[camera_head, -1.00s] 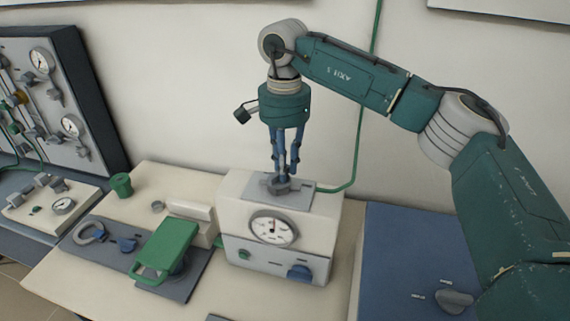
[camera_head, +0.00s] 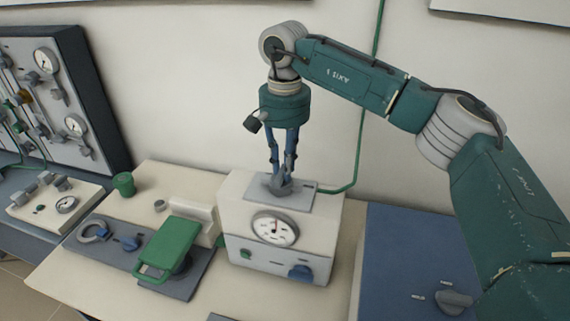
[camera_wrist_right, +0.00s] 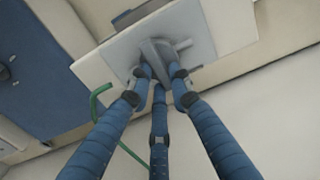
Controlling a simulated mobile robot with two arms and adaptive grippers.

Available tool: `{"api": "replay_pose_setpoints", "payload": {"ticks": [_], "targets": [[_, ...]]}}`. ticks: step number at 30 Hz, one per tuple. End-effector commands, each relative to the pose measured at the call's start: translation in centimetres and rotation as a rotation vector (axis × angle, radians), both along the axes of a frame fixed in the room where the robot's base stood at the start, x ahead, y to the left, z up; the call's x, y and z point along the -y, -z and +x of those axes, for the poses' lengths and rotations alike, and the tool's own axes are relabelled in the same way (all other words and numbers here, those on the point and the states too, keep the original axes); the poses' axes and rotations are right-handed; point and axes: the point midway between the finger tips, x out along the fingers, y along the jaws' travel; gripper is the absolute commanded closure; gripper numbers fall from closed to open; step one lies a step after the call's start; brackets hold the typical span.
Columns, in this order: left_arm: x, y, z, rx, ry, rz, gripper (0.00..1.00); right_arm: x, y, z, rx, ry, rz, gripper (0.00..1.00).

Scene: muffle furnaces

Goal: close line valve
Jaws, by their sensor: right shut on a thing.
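The line valve is a grey handle (camera_head: 279,189) on a light grey plate (camera_head: 304,198) on top of a cream box with a dial gauge (camera_head: 274,229). My right gripper (camera_head: 281,178) points straight down from above, its blue fingers shut on the handle. In the right wrist view the fingers (camera_wrist_right: 159,80) close around the grey handle (camera_wrist_right: 157,52), and a small stub sticks out beside it. The fingers hide part of the handle. My left gripper is in neither view.
A green tube (camera_head: 350,182) runs from the plate up the wall. Left of the box are a green hinged lid (camera_head: 168,247) and a green cup (camera_head: 124,184). A blue panel (camera_head: 400,260) with a grey knob (camera_head: 454,301) lies right. A gauge board (camera_head: 55,95) stands far left.

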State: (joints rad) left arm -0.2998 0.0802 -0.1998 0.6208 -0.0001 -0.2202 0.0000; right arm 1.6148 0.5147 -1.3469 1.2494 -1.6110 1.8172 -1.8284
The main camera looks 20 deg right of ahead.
Motion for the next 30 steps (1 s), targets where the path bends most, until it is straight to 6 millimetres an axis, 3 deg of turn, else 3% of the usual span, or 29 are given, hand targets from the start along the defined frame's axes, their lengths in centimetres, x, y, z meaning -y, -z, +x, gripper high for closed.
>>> {"api": "replay_pose_setpoints", "payload": {"ticks": [8, 9, 12, 23, 30], "targets": [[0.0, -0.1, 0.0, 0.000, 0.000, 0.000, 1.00, 0.0, -0.5, 0.3, 0.014, 0.000, 0.003, 1.00], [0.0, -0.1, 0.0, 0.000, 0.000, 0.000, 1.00, 0.0, -0.5, 0.3, 0.014, 0.000, 0.003, 0.75], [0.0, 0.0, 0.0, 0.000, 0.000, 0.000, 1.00, 0.0, -0.4, 0.2, 0.011, 0.000, 0.002, 0.61], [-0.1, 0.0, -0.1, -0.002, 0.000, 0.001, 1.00, 0.0, -0.8, 0.1, 0.006, 0.000, 0.001, 0.61], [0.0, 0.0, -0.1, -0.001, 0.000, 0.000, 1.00, -0.1, -5.1, 0.2, 0.009, 0.001, 0.003, 0.61]]}}
